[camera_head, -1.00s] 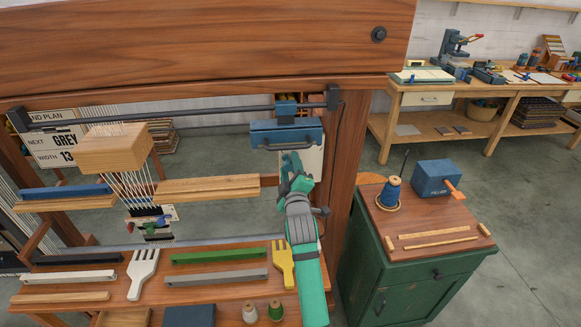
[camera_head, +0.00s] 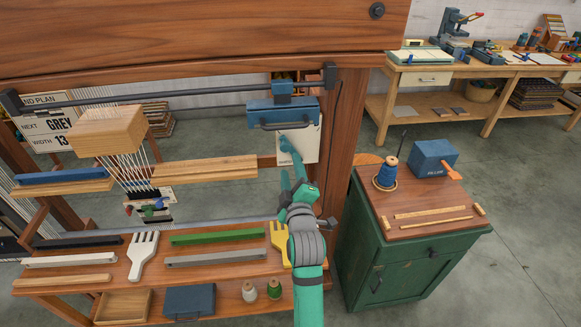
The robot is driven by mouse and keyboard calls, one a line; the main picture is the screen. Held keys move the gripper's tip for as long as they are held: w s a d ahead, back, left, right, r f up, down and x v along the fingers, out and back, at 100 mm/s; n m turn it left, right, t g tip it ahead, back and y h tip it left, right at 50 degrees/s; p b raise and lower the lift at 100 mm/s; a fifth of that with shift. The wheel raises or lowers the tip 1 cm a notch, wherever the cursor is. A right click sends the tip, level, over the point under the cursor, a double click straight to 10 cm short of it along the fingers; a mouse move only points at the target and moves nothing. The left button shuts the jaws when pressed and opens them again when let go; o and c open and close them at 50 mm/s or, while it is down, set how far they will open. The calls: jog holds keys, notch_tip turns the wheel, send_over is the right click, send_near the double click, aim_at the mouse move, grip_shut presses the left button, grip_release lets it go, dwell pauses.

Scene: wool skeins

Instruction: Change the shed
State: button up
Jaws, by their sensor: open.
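The loom has a dark rail (camera_head: 180,96) across its top. A blue block (camera_head: 270,112) with a dark bar handle hangs at the rail's right end. My green gripper (camera_head: 286,146) is raised just below the handle, open and empty, in front of a white card (camera_head: 306,143). I cannot tell the depth gap between its fingertips and the handle. White warp threads (camera_head: 140,172) run down through a wooden block (camera_head: 107,130) at left, and small coloured pieces hang low among them. Wooden bars lie on either side, the left one carrying a blue bar (camera_head: 62,176).
The loom's front shelf (camera_head: 215,283) holds a white fork (camera_head: 142,255), a yellow fork (camera_head: 278,240), a green bar (camera_head: 218,237), other bars and two spools. The loom's right post (camera_head: 343,150) stands close beside my arm. A green cabinet (camera_head: 400,262) stands at right.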

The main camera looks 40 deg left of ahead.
jog(key=shift+w+d, duration=0.15)
dwell(0.3)
jog(key=s+d+f+m+t+h, duration=0.4)
jog(key=d+f+m, duration=0.4)
jog(key=d, duration=0.4)
jog(key=s+d+f+m+t+h, duration=0.1)
jog(key=s+d+f+m+h, duration=0.55)
jog(key=d, duration=0.65)
jog(key=s+d+f+m+h, duration=0.1)
jog(key=s+d+m, duration=0.3)
jog(key=s+d, duration=0.5)
jog(key=s+d+f+m+h, duration=0.2)
jog(key=s+d+m, duration=0.2)
jog(key=s+d, duration=0.6)
jog(key=s, duration=0.3)
jog(key=shift+s+d+f+g+h, duration=0.2)
jog(key=shift+s+d+g+h, duration=0.1)
jog(key=shift+s+h, duration=0.1)
